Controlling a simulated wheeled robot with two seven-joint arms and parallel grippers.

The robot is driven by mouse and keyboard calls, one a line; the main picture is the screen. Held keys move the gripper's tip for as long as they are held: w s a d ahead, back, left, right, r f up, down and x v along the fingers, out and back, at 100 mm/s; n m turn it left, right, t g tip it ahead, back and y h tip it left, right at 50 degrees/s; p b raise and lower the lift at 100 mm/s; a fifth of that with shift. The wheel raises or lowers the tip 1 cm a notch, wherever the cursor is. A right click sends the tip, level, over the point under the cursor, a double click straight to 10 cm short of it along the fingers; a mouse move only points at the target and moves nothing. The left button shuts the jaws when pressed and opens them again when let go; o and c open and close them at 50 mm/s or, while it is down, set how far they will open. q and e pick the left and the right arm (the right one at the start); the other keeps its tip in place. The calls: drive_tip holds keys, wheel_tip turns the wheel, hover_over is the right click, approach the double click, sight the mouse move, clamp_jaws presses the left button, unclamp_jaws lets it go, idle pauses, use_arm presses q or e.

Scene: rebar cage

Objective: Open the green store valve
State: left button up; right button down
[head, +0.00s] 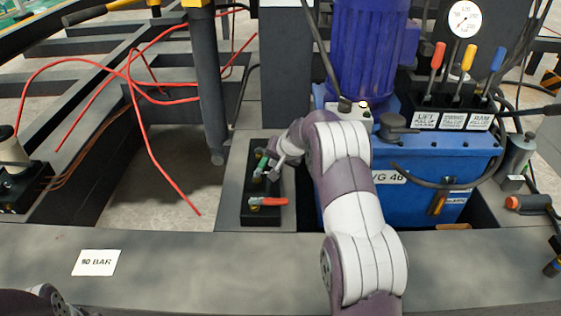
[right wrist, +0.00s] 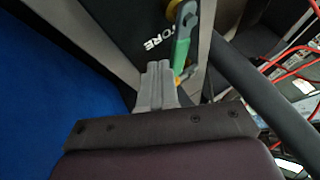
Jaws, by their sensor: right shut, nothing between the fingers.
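The green store valve lever (head: 262,164) is on a black block (head: 262,217) left of the blue tank. In the right wrist view the green lever (right wrist: 182,50) runs from a grey pivot at the top, with the word STORE on the dark plate beside it. My right gripper (head: 279,167) is at the lever's right side in the head view. Its fingers (right wrist: 157,72) are shut and empty, with the tips close beside the lever; I cannot tell whether they touch. My left gripper is not in view.
A red valve lever (head: 268,201) lies just in front on the same block. The blue tank (head: 435,175) and blue motor (head: 368,50) stand close to the right. A dark post (head: 209,90) and red hoses are at the left.

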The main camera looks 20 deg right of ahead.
sight(267, 160)
drive_tip(key=shift+x, duration=0.85)
drive_tip(key=shift+r, duration=0.1)
drive_tip(key=p, duration=0.1)
drive_tip(key=w+p, duration=0.1)
drive_tip(key=shift+a+r+p, duration=0.2)
drive_tip(key=shift+r+p, duration=0.1)
drive_tip(key=shift+r, duration=0.1)
drive_tip(key=shift+w+a+f+p, duration=0.1)
drive_tip(key=shift+w+f+p, duration=0.05)
drive_tip(key=shift+w+p, duration=0.2)
drive_tip(key=shift+w+f, duration=0.1)
drive_tip(key=shift+f, duration=0.15)
